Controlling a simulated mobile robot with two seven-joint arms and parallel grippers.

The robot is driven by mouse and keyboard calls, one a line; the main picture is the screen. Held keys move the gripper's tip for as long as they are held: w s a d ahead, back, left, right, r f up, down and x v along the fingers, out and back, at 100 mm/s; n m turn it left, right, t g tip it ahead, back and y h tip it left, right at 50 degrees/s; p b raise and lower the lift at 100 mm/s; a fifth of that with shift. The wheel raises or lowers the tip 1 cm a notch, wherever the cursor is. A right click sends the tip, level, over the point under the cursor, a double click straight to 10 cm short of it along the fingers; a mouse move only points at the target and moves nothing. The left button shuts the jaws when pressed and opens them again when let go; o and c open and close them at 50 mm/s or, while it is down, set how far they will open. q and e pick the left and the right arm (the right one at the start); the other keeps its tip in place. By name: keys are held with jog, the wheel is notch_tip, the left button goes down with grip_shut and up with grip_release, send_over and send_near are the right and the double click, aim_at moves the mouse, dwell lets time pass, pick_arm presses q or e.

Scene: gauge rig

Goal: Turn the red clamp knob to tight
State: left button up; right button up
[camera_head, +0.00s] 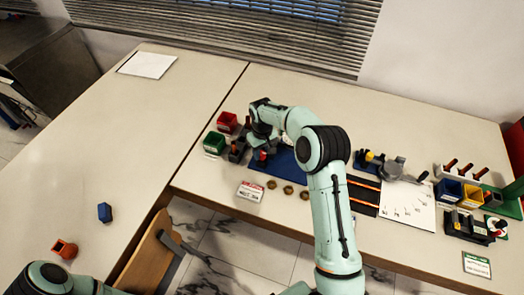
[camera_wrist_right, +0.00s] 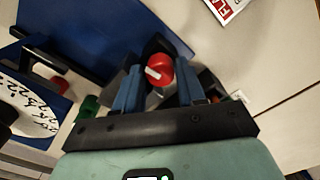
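The red clamp knob (camera_wrist_right: 158,70) is round, with a white mark across it, and sits on a dark fixture in the right wrist view. My right gripper (camera_wrist_right: 160,88) is open, with one blue finger on each side of the knob. A gap seems to show between the fingers and the knob; contact cannot be told. In the head view the right hand (camera_head: 262,132) hides much of the fixture. My left gripper is out of view.
A red bin (camera_head: 227,122) and a green bin (camera_head: 214,142) stand left of the hand. A red-and-white sign (camera_head: 250,191) and several brass rings are in front. A white numbered dial (camera_wrist_right: 28,105) lies near the fingers. The left table is mostly clear.

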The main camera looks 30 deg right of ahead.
aim_at(262, 153)
jog(key=c, duration=0.5)
jog(key=shift+m, duration=0.8)
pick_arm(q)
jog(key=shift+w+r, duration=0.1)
pick_arm(e)
jog(key=o, duration=0.7)
jog(key=shift+o, duration=0.2)
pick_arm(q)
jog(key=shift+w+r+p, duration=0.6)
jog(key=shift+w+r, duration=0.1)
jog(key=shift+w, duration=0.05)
pick_arm(e)
notch_tip(262, 153, up, 13)
jog(key=shift+r, duration=0.2)
